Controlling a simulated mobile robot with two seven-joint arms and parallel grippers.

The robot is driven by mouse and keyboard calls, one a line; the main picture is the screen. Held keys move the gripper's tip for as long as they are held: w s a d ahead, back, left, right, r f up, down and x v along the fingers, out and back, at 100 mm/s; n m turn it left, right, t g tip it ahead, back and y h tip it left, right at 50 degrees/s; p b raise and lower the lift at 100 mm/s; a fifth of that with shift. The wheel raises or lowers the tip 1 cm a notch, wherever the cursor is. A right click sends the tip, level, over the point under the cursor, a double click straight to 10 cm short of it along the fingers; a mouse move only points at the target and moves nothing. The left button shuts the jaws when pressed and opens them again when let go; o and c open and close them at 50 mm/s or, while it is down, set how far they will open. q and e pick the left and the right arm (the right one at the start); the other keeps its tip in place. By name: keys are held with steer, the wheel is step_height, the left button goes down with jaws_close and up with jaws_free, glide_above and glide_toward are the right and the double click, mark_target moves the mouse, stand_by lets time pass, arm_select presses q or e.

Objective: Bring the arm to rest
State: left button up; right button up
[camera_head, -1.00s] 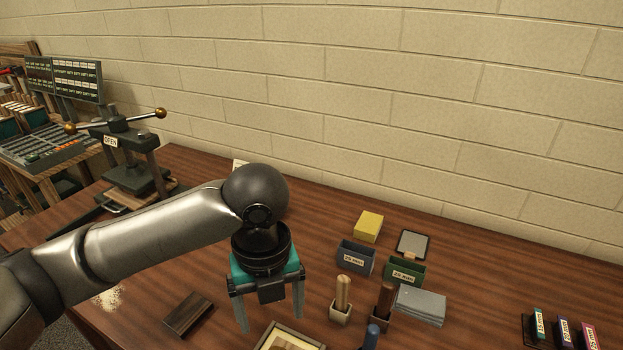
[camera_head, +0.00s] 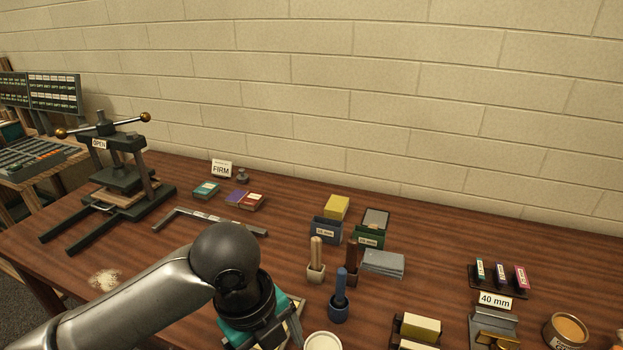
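My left arm comes in from the lower left. My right gripper is not in view.
A press (camera_head: 121,172) marked OPEN stands at the back left. A metal square (camera_head: 207,216) lies behind my arm. Blue (camera_head: 326,230) and green (camera_head: 369,238) boxes, a blue-handled tool (camera_head: 340,290) and a white tub (camera_head: 322,341) are right of the gripper.

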arm_select(q)
steer(key=s+d+f+n+t+h, duration=0.2)
steer(key=s+d+f+n+h, duration=0.15)
steer(key=n, duration=0.55)
steer(key=s+a+f+n+t+y, duration=0.1)
steer(key=s+a+f+n+y, duration=0.1)
steer(key=s+a+f+n, duration=0.4)
steer(key=s+a+f+n+y, duration=0.1)
steer(key=s+a+n+y, duration=0.15)
steer(key=a+n, duration=0.65)
step_height(320, 180, down, 23)
steer(key=s+n+g+b, duration=0.1)
steer(key=n+b, duration=0.1)
steer(key=s+a+f+g+b, duration=0.1)
steer(key=s+a+f+b, duration=0.1)
steer(key=s+f, duration=1.3)
step_height(320, 180, down, 2)
steer(key=shift+s+f+m+g+y, duration=0.2)
steer(key=shift+s+m+g+y, duration=0.1)
steer(key=shift+s+y, duration=0.1)
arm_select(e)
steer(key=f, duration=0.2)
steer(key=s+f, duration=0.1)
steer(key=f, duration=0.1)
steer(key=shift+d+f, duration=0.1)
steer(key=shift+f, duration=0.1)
